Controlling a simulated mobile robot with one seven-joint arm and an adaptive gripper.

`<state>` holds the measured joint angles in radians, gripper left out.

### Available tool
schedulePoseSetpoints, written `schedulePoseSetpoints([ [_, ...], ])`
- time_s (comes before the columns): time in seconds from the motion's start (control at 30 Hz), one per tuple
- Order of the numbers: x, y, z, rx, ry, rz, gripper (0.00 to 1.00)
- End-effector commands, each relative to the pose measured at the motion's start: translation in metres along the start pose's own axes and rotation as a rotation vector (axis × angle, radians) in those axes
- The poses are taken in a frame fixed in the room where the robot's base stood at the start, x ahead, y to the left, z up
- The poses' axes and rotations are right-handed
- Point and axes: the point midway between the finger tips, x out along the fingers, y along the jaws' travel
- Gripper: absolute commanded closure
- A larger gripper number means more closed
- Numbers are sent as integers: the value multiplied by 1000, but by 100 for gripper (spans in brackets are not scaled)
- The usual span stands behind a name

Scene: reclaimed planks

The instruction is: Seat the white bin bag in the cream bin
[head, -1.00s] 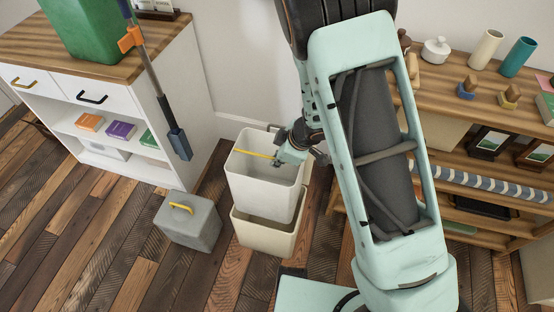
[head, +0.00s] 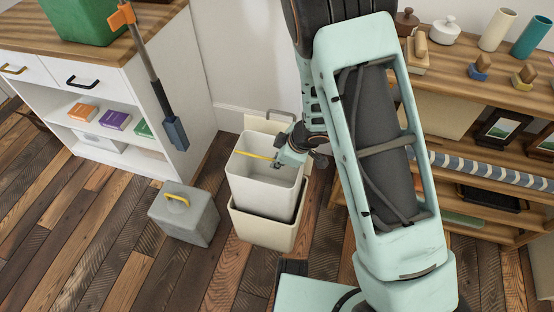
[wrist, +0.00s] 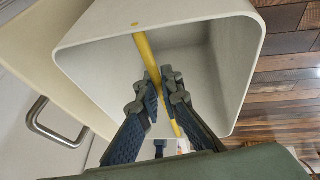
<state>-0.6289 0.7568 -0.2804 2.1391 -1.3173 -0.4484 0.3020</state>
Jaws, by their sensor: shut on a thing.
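The white bin bag (head: 262,192), a stiff, open-topped white liner with a yellow handle bar across its mouth, is upright over the cream bin (head: 262,232). Its lower end appears to be inside the bin's opening, with most of its height above the rim. A dark gap shows between them at the right. My gripper (head: 278,161) is at the bag's mouth, shut on the yellow bar. In the wrist view my fingers (wrist: 161,77) straddle the bar inside the bag's mouth (wrist: 88,66). The bag's bottom and the bin's inside are hidden.
A cream panel with a metal handle (wrist: 45,122) stands behind the bag. A grey box (head: 185,218) with a yellow handle is on the floor to the left. A white cabinet (head: 150,80) stands at left, a wooden shelf (head: 445,75) at right.

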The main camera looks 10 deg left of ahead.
Motion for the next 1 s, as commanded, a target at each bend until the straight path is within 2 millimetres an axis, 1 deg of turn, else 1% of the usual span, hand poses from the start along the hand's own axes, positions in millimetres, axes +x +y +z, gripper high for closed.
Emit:
schedulePoseSetpoints([
  [0.03, 7, -1, 3, 2, 0, 1, 100],
  [1.0, 77, -16, 32, 2, 0, 1, 100],
])
